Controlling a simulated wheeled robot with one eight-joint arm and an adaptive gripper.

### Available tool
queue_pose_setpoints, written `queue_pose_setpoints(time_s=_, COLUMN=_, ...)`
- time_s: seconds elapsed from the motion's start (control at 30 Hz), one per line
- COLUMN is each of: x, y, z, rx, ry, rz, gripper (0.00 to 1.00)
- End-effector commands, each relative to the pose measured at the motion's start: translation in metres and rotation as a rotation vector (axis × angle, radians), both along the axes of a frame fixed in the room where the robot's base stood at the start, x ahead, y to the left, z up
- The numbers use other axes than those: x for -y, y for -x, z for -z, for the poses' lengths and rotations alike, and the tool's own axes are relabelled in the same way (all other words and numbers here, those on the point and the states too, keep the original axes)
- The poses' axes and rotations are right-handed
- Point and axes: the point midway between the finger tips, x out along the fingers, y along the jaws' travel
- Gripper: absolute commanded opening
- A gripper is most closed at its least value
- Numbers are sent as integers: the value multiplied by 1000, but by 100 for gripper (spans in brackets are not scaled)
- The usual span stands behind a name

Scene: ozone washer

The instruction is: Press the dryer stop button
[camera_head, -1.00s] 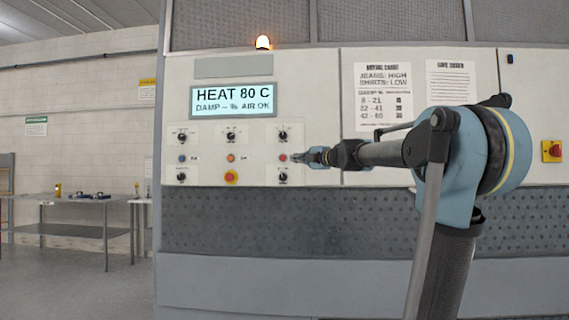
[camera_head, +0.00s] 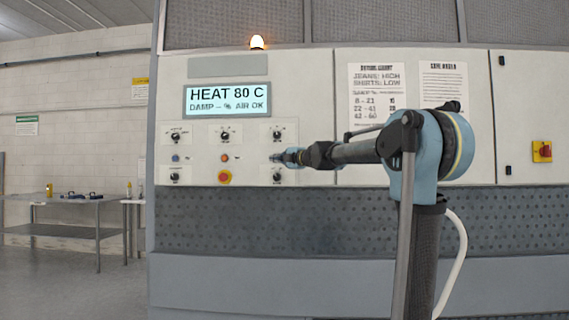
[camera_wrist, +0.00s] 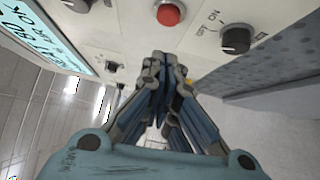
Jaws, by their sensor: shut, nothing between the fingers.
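The control panel (camera_head: 205,144) carries a row of small buttons below its upper knobs: a blue button (camera_head: 175,158) at left and an orange-red button (camera_head: 225,158) in the middle. My gripper (camera_head: 274,158) is shut and empty at the right end of the row, covering the right button there. In the wrist view a red button (camera_wrist: 170,14) lies just beyond the shut fingertips (camera_wrist: 161,60), with a visible gap between them in the picture.
The display (camera_head: 227,100) reads HEAT 80 C, and an orange lamp (camera_head: 257,42) is lit above. A red-on-yellow switch (camera_head: 542,152) is at far right. A metal table (camera_head: 75,199) stands left.

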Motion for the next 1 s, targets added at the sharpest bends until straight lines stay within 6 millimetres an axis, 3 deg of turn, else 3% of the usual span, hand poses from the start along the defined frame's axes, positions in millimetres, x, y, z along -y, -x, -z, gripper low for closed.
queue_pose_setpoints(time_s=0.3, x=0, y=-34, z=-2, rx=0, ry=0, rz=0, gripper=0)
queue_pose_setpoints(time_s=1.0, x=1, y=-50, z=-2, rx=0, ry=0, rz=0, gripper=0)
